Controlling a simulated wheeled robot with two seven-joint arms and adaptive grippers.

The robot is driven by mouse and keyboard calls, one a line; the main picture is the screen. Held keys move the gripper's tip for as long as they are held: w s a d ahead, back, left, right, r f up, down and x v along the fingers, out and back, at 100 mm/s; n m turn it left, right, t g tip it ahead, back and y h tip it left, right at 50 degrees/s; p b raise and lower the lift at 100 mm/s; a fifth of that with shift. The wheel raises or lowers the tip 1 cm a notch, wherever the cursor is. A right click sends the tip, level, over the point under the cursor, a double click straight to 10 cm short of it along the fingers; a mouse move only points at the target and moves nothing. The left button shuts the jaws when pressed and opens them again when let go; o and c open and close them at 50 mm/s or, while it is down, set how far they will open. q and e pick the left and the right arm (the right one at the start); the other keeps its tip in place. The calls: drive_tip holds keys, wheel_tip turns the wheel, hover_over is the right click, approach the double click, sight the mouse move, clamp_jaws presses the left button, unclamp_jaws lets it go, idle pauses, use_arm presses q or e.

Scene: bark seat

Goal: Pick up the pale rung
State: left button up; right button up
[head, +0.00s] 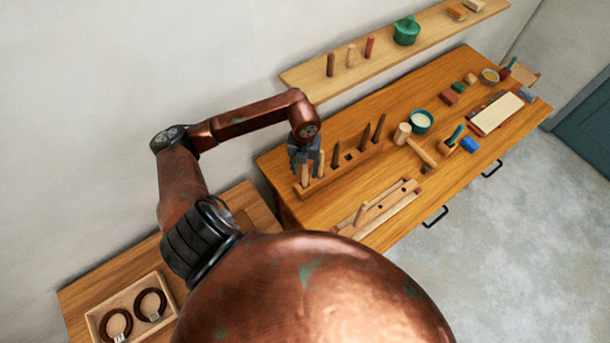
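A wooden rack (345,170) stands on the workbench with upright rungs in it. At its left end are a pale rung (305,177) and a second pale rung (321,164); darker brown rungs stand further right. My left gripper (304,160) points down over the left end of the rack, at the tops of the pale rungs. Its fingers are small and dark, and I cannot tell whether they are apart or closed on a rung. My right gripper is not in view.
In front of the rack lie pale rails with holes (385,208) and an upright peg (360,213). A mallet (421,152), a teal bowl (421,121) and a pale board (497,113) are to the right. A wall shelf (385,62) hangs behind. A box with dark rings (132,308) sits lower left.

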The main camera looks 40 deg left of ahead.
sight(305, 177)
use_arm(q)
wheel_tip(305, 177, down, 2)
drive_tip(key=shift+w+f+p, duration=0.15)
drive_tip(key=shift+f+p, duration=0.1)
drive_tip(key=shift+p, duration=0.05)
drive_tip(key=shift+a+f, duration=0.1)
drive_tip(key=shift+f, duration=0.4)
drive_tip(key=shift+c, duration=0.7)
clamp_jaws()
